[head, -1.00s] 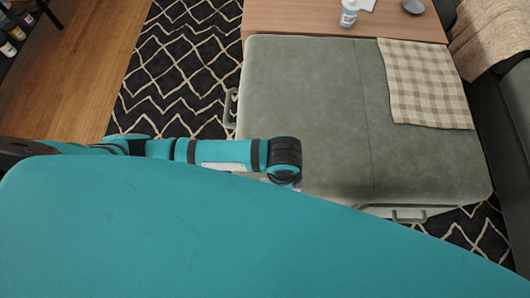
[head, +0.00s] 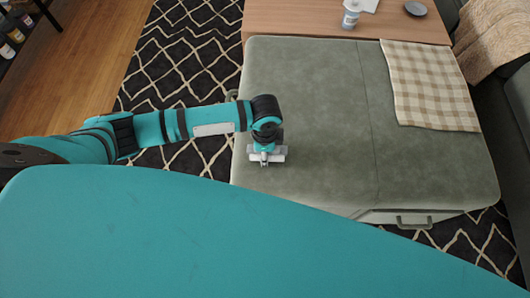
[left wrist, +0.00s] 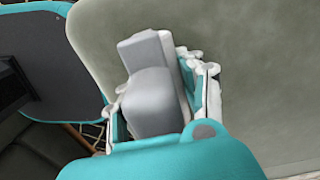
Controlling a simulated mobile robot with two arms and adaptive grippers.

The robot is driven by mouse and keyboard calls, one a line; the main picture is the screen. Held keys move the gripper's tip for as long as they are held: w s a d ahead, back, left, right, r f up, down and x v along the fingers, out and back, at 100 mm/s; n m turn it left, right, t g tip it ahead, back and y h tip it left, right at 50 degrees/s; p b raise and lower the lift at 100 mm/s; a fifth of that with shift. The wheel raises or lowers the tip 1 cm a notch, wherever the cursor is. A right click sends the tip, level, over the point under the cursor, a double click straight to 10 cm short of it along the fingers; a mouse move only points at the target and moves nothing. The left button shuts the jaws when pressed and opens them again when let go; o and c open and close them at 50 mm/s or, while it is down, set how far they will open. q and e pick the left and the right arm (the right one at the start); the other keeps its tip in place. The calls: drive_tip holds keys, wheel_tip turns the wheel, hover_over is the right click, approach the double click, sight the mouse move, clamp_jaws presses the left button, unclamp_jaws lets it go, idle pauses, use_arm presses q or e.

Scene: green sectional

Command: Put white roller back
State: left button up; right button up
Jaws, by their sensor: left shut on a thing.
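My left gripper (head: 266,160) is above the near left part of the grey-green ottoman (head: 310,90), pointing down. In the left wrist view the gripper (left wrist: 160,105) is shut on a pale grey-white object (left wrist: 150,85), which looks like the white roller. It has a blocky end and a rounded body, and its lower part is hidden by the gripper. I cannot tell whether it touches the ottoman top. My right gripper is not in view.
A checked cloth (head: 430,85) lies on the ottoman's right side. A wooden table (head: 290,20) behind holds a white bottle (head: 351,14) and a dark dish (head: 415,8). A drawer handle (head: 414,223) shows at the ottoman's front. The middle of its top is clear.

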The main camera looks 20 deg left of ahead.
use_arm(q)
drive_tip(key=shift+f, duration=0.1)
drive_tip(key=o, duration=1.1)
drive_tip(key=shift+f, duration=0.1)
drive_tip(key=shift+r, duration=0.2)
wheel_tip(320, 180, up, 12)
drive_tip(key=p, duration=0.3)
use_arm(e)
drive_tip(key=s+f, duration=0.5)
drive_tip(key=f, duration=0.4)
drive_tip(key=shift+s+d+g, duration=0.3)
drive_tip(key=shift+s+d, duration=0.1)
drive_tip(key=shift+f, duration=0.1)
